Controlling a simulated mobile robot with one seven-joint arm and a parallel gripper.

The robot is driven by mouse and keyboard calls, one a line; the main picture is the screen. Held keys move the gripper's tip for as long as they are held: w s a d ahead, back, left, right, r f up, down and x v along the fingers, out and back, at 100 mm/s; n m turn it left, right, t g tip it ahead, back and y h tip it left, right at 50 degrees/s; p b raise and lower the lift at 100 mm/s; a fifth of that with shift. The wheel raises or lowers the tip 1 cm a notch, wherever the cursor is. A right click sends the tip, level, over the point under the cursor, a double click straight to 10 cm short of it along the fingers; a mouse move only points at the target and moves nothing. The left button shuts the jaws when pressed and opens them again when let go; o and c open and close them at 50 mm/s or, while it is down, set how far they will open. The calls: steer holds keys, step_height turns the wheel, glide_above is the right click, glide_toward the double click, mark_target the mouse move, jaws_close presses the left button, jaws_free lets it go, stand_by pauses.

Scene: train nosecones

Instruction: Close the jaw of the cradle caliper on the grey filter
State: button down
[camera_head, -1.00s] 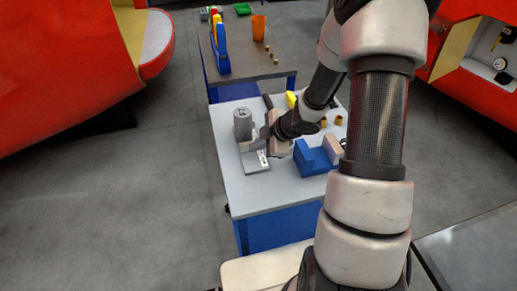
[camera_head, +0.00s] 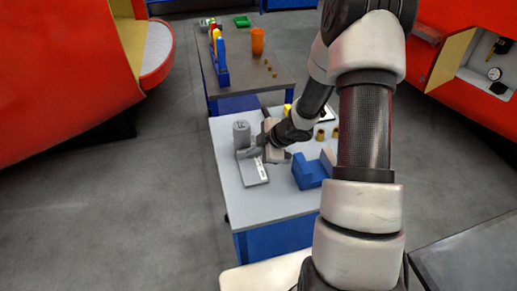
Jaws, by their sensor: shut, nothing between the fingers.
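The grey filter (camera_head: 241,133) is an upright cylinder near the left edge of the white-topped bench (camera_head: 240,199). The cradle caliper (camera_head: 253,172) lies flat in front of it, with a pale scale strip along its beam. Its jaw shows as a grey block at the filter's base, and I cannot tell whether it touches the filter. My gripper (camera_head: 258,147) is just right of the filter, at the jaw end of the caliper. It is shut with nothing held. Whether its fingers touch the jaw is too small to tell.
A blue cradle block (camera_head: 311,171) stands right of the caliper. Several small brass-coloured pieces (camera_head: 320,134) and a yellow item (camera_head: 288,110) lie behind my wrist. A second bench (camera_head: 240,87) behind holds an orange cup (camera_head: 257,42) and a blue rack (camera_head: 222,71).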

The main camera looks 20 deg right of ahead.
steer(key=p+v, duration=0.5)
steer(key=v, duration=1.2)
steer(key=w+a+f+b, duration=0.1)
steer(key=a+f+b, duration=0.1)
steer(key=f, duration=0.2)
steer(key=w+a+f+b, duration=0.1)
steer(key=a+f+b, duration=0.1)
steer(key=f, duration=0.3)
steer(key=w+a+f+b, duration=0.1)
steer(key=w+a+f, duration=0.1)
steer(key=f, duration=0.3)
steer(key=shift+a+f+b, duration=0.15)
steer(key=shift+a+b, duration=0.1)
steer(key=shift+b, duration=0.15)
steer(key=w+p, duration=0.1)
steer(key=w+r+p, duration=0.1)
steer(key=shift+w+d, duration=0.1)
steer(key=shift+w, duration=0.2)
steer(key=shift+w+f, duration=0.15)
steer(key=shift+w, duration=0.5)
steer(key=shift+p, duration=0.3)
